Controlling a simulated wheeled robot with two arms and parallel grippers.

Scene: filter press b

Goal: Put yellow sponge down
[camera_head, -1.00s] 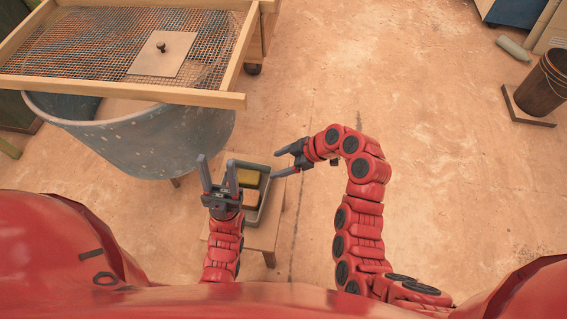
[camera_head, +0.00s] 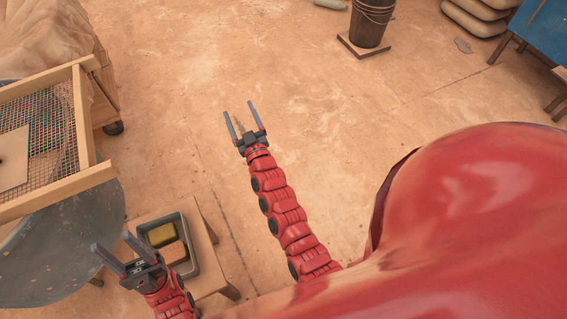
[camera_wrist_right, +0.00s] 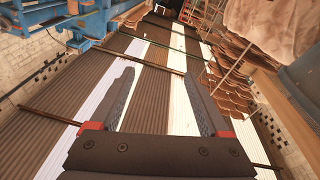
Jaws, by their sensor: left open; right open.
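The yellow sponge (camera_head: 162,235) lies in a grey tray (camera_head: 190,222) on a small wooden stool, in the lower left of the head view. An orange block (camera_head: 173,252) lies beside it in the same tray. My left gripper (camera_head: 110,245) is open and empty, just left of the tray and apart from the sponge. My right gripper (camera_head: 242,112) is open and empty, stretched out over bare floor. In the right wrist view its two fingers (camera_wrist_right: 163,105) stand apart with nothing between them.
A wooden-framed mesh screen (camera_head: 80,115) lies over a large grey tub (camera_head: 65,255) at the left. The wooden stool (camera_head: 208,280) stands beside the tub. A dark bucket (camera_head: 370,22) stands at the top. The floor between is clear.

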